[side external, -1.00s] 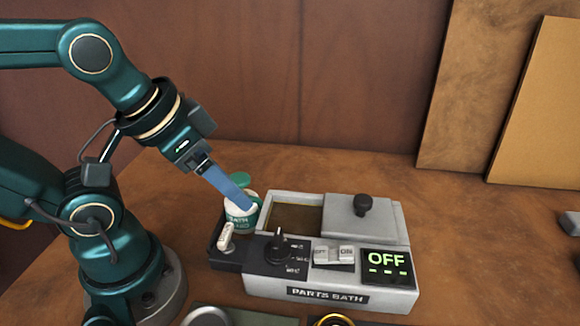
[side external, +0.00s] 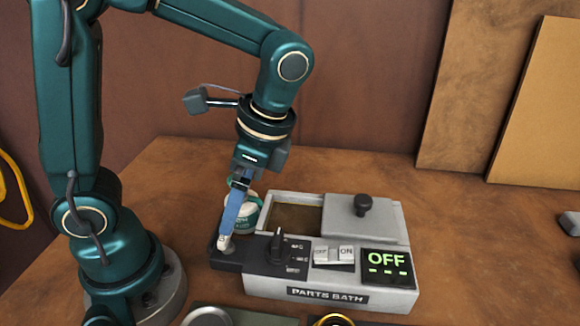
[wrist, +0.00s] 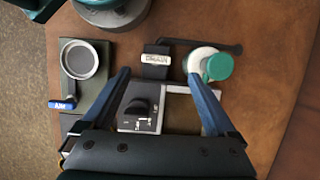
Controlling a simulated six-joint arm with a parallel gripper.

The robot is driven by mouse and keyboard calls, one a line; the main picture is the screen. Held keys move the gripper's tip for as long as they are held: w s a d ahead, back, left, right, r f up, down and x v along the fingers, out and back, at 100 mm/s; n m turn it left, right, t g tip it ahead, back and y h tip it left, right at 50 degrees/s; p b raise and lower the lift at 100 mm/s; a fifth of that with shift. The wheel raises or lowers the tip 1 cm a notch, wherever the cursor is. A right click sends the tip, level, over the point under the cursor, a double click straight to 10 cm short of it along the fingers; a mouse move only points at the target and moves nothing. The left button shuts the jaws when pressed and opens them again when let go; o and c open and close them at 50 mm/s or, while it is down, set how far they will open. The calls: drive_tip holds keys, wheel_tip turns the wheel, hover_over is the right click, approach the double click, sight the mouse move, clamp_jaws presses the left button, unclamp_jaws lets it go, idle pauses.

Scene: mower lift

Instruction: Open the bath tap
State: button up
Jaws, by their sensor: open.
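The bath tap is a pale handle (side external: 225,243) on a dark block at the left end of the parts bath (side external: 300,281). In the side view the handle is partly hidden by my gripper (side external: 227,234), which points steeply down at it. In the wrist view the handle (wrist: 156,59), marked with dark letters that seem to read DRAIN, lies crosswise on its dark block. My gripper (wrist: 158,77) is open, with its blue fingers wide apart and the handle lined up with the gap, just past the tips. I cannot tell whether the fingers reach its height.
A white bottle with a green cap (wrist: 217,67) stands close by the right finger. A round metal dish (wrist: 80,61) lies left.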

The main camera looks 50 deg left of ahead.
sight(226, 240)
drive_tip(key=shift+g, duration=0.3)
drive_tip(key=shift+d+x, duration=0.15)
drive_tip(key=shift+x, duration=1.35)
drive_tip(key=shift+d+x, duration=0.1)
drive_tip(key=shift+x, duration=1.4)
drive_tip(key=c, duration=1.4)
